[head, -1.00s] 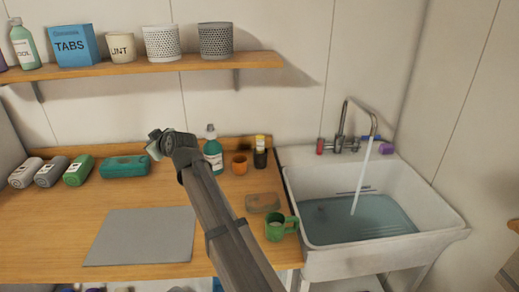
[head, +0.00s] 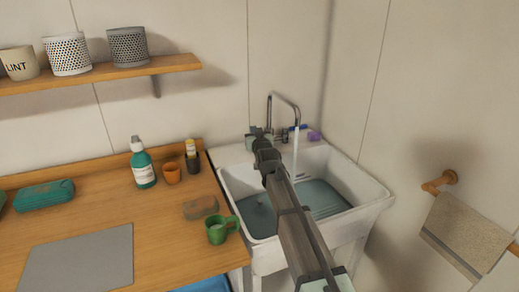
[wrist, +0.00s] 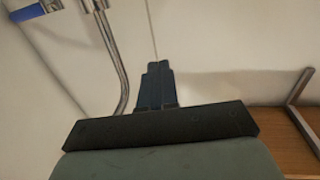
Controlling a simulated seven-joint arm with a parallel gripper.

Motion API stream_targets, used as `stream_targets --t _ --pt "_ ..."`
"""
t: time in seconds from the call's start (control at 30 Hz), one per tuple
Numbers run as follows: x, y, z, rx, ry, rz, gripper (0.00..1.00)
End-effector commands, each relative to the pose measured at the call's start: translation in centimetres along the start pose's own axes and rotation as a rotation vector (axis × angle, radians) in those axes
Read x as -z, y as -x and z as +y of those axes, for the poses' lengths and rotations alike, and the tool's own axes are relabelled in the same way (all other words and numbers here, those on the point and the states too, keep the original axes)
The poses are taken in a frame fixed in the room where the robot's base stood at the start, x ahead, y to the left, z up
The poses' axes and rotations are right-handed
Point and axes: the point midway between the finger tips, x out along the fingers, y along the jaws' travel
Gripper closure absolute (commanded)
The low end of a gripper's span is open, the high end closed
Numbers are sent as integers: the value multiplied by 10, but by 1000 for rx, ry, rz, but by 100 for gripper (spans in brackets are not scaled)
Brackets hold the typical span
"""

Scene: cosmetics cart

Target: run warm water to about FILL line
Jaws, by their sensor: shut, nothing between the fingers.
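The white sink (head: 374,188) holds a pool of bluish water (head: 318,196). A stream of water (head: 296,150) falls into it from the curved metal tap (head: 284,97). My gripper (head: 260,133) is shut and empty, just left of the tap's base in the head view. I cannot tell whether it touches the tap. The red tap handle is not visible now. In the wrist view, the shut fingers (wrist: 157,82) point towards the wall, beside the tap's pipe (wrist: 112,55). A blue handle (wrist: 36,12) shows there at top left. I cannot make out a FILL line.
A green mug (head: 218,232), a sponge-like block (head: 200,207), an orange cup (head: 171,173) and bottles stand on the wooden counter (head: 108,207) left of the sink. A purple item (head: 314,136) sits on the sink's back ledge. A towel (head: 462,230) hangs at right.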

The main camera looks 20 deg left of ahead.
Motion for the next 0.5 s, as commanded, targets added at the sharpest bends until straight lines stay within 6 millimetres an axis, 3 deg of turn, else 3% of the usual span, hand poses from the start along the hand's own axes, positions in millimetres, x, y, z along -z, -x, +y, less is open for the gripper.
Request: stream_targets --t 0.03,0.2,0.3,0.5 --pt "-5 1 34 -36 -21 9 100" --pt "-24 5 134 -140 -115 23 100" --pt "-35 10 186 -193 -179 18 100" --pt "-57 22 264 -270 -308 -9 100"
